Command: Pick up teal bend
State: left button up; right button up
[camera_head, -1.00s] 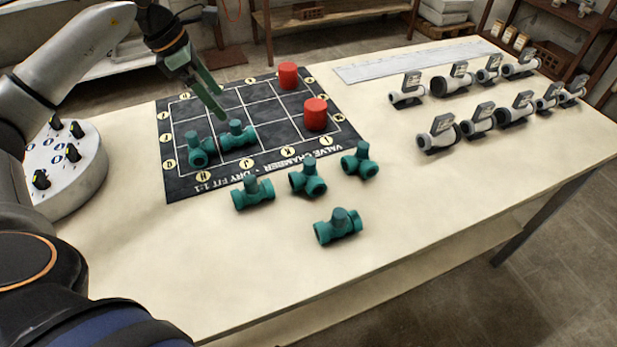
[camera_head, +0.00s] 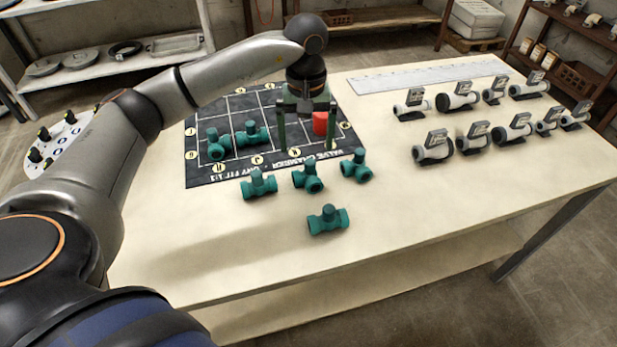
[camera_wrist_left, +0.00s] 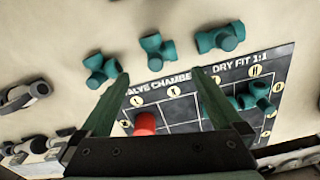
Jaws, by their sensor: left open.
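Several teal pipe fittings are in the head view. Three lie in a row before the mat: left fitting (camera_head: 258,187), middle fitting (camera_head: 307,179) and right fitting (camera_head: 356,168). Another teal fitting (camera_head: 327,220) lies nearer the front. Two more, one (camera_head: 216,146) and another (camera_head: 252,135), sit on the dark mat (camera_head: 205,175). My left gripper (camera_head: 306,146) points down, open and empty, above the mat's front part, behind the middle fitting. In the left wrist view, a teal fitting (camera_wrist_left: 156,52) shows beyond and between the open fingers (camera_wrist_left: 160,78). My right gripper is not in view.
A red cylinder (camera_head: 320,123) stands on the mat close behind my left gripper's right finger. Several grey-white valves (camera_head: 433,147) stand in two rows on the right. A flat ruler-like strip (camera_head: 430,75) lies at the back. The table's front right (camera_head: 430,215) is clear.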

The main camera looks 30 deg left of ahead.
aim_at(305, 172)
pick_arm(q)
jog(key=f, duration=0.8)
jog(key=shift+a+f, duration=0.2)
jog(key=shift+f, duration=0.2)
jog(key=shift+c, duration=0.4)
jog(key=c, duration=1.3)
jog(key=shift+r, duration=0.15)
